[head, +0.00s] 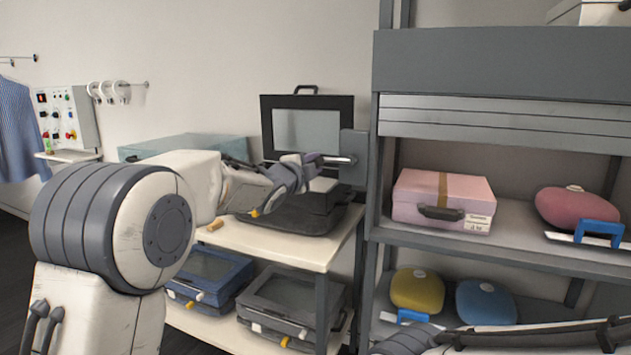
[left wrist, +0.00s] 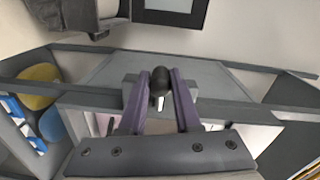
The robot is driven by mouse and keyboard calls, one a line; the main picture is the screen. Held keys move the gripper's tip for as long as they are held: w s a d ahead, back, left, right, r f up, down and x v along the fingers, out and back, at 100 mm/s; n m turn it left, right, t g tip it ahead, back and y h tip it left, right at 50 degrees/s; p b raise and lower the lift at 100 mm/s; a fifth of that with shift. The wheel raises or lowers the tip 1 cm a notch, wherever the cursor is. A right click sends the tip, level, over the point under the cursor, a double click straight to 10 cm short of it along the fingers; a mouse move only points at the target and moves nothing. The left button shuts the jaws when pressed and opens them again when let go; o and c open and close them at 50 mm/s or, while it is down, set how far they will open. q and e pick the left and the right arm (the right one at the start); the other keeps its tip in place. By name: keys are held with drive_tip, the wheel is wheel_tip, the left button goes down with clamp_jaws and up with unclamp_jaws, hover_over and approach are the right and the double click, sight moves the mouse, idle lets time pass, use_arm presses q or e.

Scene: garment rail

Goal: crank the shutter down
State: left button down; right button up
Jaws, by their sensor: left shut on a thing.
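The shutter (head: 500,120) is a band of pale grey slats below a dark grey housing (head: 500,62) on the shelf rack. It covers only the top of the opening. A grey crank box (head: 354,146) is on the rack's left post, with a crank handle (head: 337,160) sticking out to the left. My left gripper (head: 312,168) is shut on the handle. In the left wrist view the dark knob (left wrist: 159,79) sits between the two purple-grey fingers. My right arm lies along the bottom right edge; its gripper (head: 612,335) shows only partly, its jaws unclear.
A pink case (head: 443,200) and a red rounded bag (head: 577,208) stand on the rack's upper shelf. Yellow (head: 417,291) and blue (head: 486,301) bags lie below. A pale table (head: 275,246) with dark cases stands left of the rack. A control panel (head: 68,117) is on the far-left wall.

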use_arm(q)
drive_tip(key=shift+s+d+r+m+b, duration=0.15)
drive_tip(key=shift+r+m+b, duration=0.55)
drive_tip(key=shift+r+m, duration=0.75)
drive_tip(key=shift+f+m, duration=0.2)
drive_tip(key=shift+m, duration=0.05)
drive_tip(key=c, duration=0.6)
unclamp_jaws()
drive_tip(key=shift+s+f, duration=0.1)
drive_tip(key=shift+s, duration=0.1)
drive_tip(key=b+v, duration=0.1)
drive_tip(key=v, duration=0.9)
drive_tip(key=shift+b, duration=0.35)
